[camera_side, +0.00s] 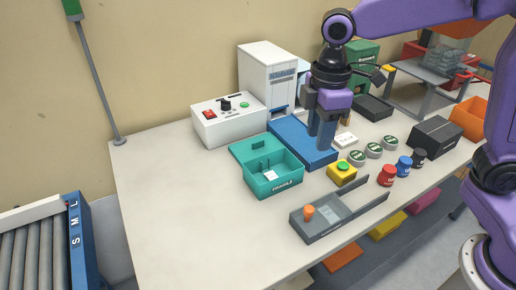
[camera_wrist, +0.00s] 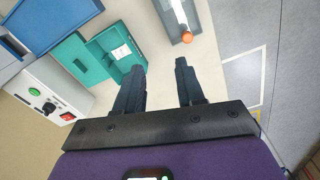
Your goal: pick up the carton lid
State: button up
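A teal carton (camera_side: 272,188) with a "FRAGILE" label stands open on the table in the side view, a white item inside it. My gripper (camera_side: 320,143) is above the blue tray, right of the carton and apart from the lid. In the wrist view, my gripper (camera_wrist: 160,66) is open with nothing between its fingers.
A blue tray (camera_side: 291,130) lies right of the carton. A white control box (camera_side: 228,124) stands behind. A yellow button box (camera_side: 341,174), a grey fixture with an orange knob (camera_side: 325,215), round tins and small colored jars are nearby. The table's left front is clear.

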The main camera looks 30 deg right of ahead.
jog(key=w+a+n, duration=0.2)
jog(key=w+a, duration=0.1)
jog(key=w, duration=1.2)
jog(key=n, duration=0.1)
send_over(258, 147)
notch_tip(258, 147, down, 3)
notch_tip(258, 147, down, 11)
jog(key=shift+s+d, duration=0.1)
jog(key=shift+d, duration=0.05)
jog(key=shift+w+f, duration=0.15)
jog(key=shift+f, duration=1.35)
jog(key=shift+w+f, duration=0.15)
jog(key=shift+f, duration=1.3)
grip_shut()
